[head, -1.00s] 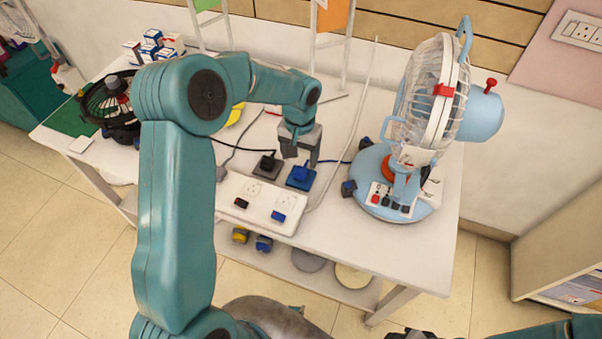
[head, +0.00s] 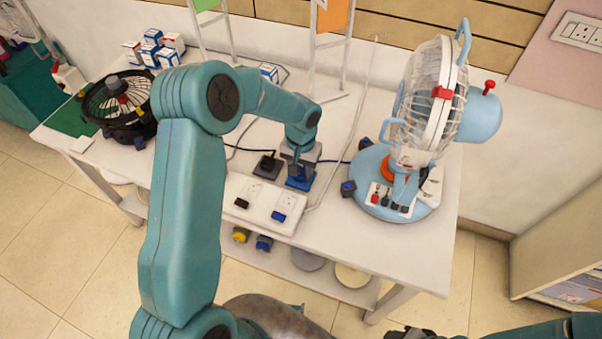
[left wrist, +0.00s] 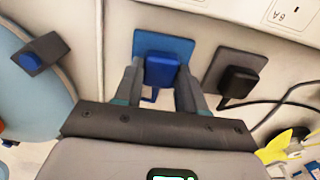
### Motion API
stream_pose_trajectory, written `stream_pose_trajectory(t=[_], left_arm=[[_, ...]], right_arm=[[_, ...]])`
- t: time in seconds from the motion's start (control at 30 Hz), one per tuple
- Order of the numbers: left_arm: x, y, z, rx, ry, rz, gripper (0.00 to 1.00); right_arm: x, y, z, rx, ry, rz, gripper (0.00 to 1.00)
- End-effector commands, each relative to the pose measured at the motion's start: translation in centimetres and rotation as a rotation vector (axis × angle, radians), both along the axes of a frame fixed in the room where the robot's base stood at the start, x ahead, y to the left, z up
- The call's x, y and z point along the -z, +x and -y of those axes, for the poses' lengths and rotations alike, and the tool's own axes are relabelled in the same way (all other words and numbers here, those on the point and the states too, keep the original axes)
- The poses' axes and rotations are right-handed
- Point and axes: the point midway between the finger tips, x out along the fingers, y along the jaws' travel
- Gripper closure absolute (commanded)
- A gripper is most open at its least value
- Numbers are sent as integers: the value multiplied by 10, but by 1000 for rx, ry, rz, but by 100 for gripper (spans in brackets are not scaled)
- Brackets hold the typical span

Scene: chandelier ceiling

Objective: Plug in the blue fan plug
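The blue plug (left wrist: 161,70) sits on a square blue pad (left wrist: 181,45) in the left wrist view. In the head view the blue pad (head: 299,185) shows under my left gripper (head: 299,170), which hides most of the plug. My left gripper's fingers (left wrist: 160,82) are apart, one on each side of the plug, with little gap. I see no clear grip. The white socket strip (head: 240,208) lies just in front, with two sockets and a black and a blue switch. The light-blue fan (head: 428,105) stands to the right. My right gripper (head: 408,333) barely shows at the bottom edge.
A black plug (head: 266,166) on a dark pad lies left of the blue pad. A black fan (head: 122,100), several small boxes (head: 152,50) and a green mat (head: 72,120) are at the left. The white table (head: 400,250) has free room at front right.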

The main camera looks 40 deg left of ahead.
Motion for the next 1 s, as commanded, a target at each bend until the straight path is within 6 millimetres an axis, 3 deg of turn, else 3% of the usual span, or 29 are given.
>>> stream_pose_trajectory(t=[0.37,0.57,0.77,1.0], left_arm=[[-2,0,0,0,0,1,87],[-20,1,0,0,2,4,87],[-66,2,0,-1,1,8,87],[-138,1,0,-1,1,6,87]], right_arm=[[0,0,0,0,0,0,57],[1,0,0,0,0,0,57],[3,0,0,0,0,0,57],[3,0,0,0,0,0,57]])
